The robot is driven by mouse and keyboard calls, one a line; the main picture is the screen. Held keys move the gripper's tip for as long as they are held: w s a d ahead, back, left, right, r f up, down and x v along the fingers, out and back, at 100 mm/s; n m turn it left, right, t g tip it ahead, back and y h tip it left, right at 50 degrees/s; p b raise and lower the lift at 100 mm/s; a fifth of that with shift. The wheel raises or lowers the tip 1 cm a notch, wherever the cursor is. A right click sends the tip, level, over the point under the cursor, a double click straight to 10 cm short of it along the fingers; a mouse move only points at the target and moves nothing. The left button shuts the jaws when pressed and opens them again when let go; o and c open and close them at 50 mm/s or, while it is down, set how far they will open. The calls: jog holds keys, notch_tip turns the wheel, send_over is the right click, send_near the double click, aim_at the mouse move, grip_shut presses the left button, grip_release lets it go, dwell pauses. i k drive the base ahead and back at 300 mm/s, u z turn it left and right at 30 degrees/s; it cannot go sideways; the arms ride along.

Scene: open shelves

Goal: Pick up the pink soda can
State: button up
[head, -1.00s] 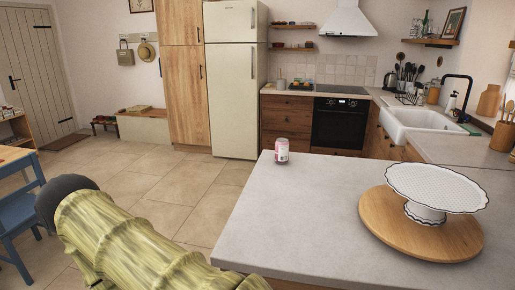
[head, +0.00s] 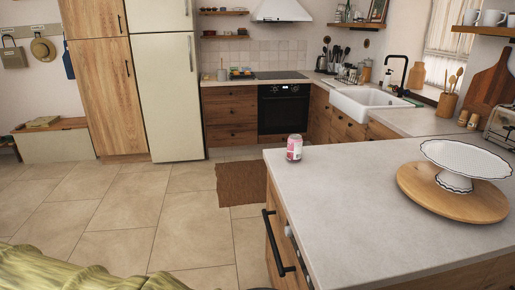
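The pink soda can (head: 294,148) stands upright at the far left corner of the light grey counter (head: 345,215). It is pink with a pale top. My gripper is outside the view.
A white cake stand (head: 465,160) sits on a round wooden board (head: 440,200) at the counter's right. A black handle (head: 277,245) sticks out from the counter's left side. The tiled floor (head: 180,215) left of the counter is clear, with a brown mat (head: 237,184).

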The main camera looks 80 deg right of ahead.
aim_at(295, 147)
jog(key=i, duration=1.25)
jog(key=z, duration=3.2)
